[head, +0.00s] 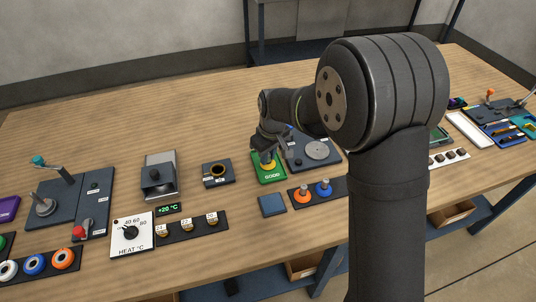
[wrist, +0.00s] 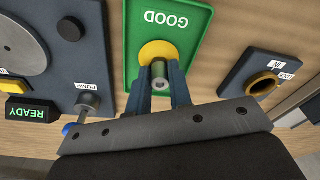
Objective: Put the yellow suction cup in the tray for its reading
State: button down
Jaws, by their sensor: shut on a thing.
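My gripper (wrist: 162,86) is shut on the yellow suction cup (wrist: 158,51), a yellow disc with a pale greenish stem between the fingers. The cup is over the green tray (wrist: 185,60) marked GOOD, near the end away from the word. In the head view, the green tray (head: 271,179) lies on the table with the cup (head: 266,161) at it, below my gripper (head: 267,150). I cannot tell whether the cup touches the tray floor.
A dark unit with a grey disc (wrist: 17,45), a PUMP lever and a lit READY sign (wrist: 33,110) is beside the tray. On the other side is a block with a brass-ringed hole (wrist: 264,85). A blue pad (head: 272,205) and orange and blue cups (head: 302,195) are nearer the front.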

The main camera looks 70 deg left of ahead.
aim_at(271, 165)
jog(key=shift+f, duration=0.15)
jog(key=c, duration=1.3)
grip_release()
notch_tip(271, 165, up, 12)
jog(key=d, duration=0.1)
jog(key=shift+w+d, duration=0.15)
jog(key=shift+w, duration=0.15)
jog(key=f, duration=0.7)
jog(key=a+f, duration=0.1)
jog(key=f, duration=0.3)
jog(key=shift+s+a+f, duration=0.1)
jog(key=shift+s+f, duration=0.2)
jog(key=shift+a+r, duration=0.15)
jog(key=shift+r, duration=1.5)
